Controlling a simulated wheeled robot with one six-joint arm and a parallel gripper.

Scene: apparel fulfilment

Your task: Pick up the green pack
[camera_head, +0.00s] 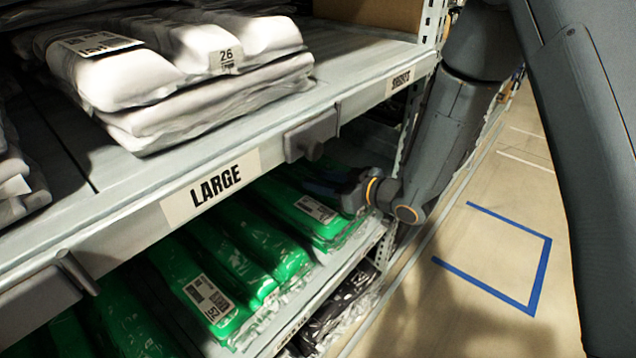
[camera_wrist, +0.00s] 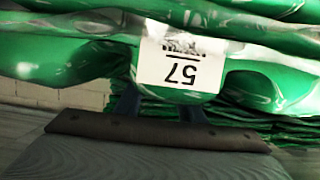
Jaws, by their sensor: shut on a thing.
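Several green packs lie side by side on the lower shelf in the head view. The pack at my gripper (camera_head: 335,187) is the right-hand green pack (camera_head: 325,232), with a white label on its front end. In the wrist view a green pack (camera_wrist: 115,65) with a label reading 57 (camera_wrist: 182,66) fills the upper part. My gripper (camera_wrist: 160,105) is shut on this pack, its two dark fingers reaching up to the end below the label. The fingertips are hidden by the pack.
The upper shelf, marked LARGE (camera_head: 211,189), holds white packs (camera_head: 190,60) and overhangs the green ones. Other green packs (camera_head: 195,290) lie to the left. Dark packs (camera_head: 340,305) lie on a shelf below. A metal upright (camera_head: 432,25) stands close to my arm; the floor to the right is clear.

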